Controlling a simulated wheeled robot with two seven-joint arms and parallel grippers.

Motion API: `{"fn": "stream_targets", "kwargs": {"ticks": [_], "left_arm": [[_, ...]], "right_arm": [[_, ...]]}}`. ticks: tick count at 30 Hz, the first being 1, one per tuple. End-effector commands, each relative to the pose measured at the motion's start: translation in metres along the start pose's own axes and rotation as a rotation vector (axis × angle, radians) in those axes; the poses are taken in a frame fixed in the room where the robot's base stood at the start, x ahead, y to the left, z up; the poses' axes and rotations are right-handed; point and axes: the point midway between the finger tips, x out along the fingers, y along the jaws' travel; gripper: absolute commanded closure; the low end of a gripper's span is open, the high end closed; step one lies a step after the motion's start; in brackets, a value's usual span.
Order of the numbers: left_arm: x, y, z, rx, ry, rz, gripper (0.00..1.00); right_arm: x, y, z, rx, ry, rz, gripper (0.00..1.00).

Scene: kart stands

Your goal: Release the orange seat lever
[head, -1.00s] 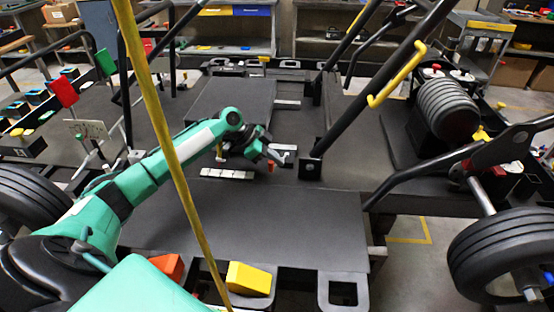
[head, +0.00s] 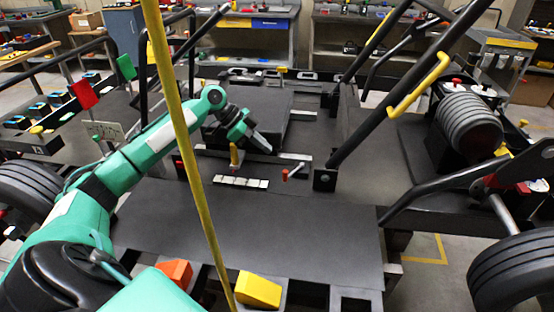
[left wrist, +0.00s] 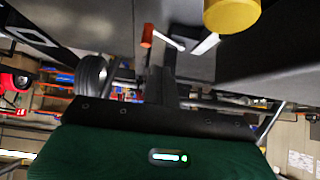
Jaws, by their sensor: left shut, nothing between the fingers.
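The orange seat lever (head: 285,175) is a small orange-red grip on a silver rod that slants up to the right, beside the seat rail in the head view. It also shows in the left wrist view (left wrist: 147,36), with its rod running right. My left gripper (head: 259,144) is shut and empty, up and left of the lever in the head view and apart from it. A yellow-knobbed lever (head: 234,156) stands left of the orange one; a yellow knob (left wrist: 232,14) is close in the left wrist view. My right gripper is not in view.
A black slanted bar (head: 365,125) rises just right of the lever. A yellow upright pole (head: 180,120) crosses the near view. A flat dark panel (head: 290,225) lies in front, with orange (head: 176,272) and yellow (head: 259,289) blocks at its near edge.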

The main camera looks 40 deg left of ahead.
Motion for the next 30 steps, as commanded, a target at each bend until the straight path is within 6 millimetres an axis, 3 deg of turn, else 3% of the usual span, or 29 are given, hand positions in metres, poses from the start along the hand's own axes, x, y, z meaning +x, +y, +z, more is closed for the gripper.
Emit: {"fn": "stream_targets", "kwargs": {"ticks": [8,30], "left_arm": [[-0.024,0.001,0.0,0.0,0.0,0.001,1.0],[-0.024,0.001,0.0,0.0,0.001,0.002,1.0]], "right_arm": [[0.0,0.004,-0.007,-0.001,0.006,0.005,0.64],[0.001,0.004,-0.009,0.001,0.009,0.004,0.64]]}}
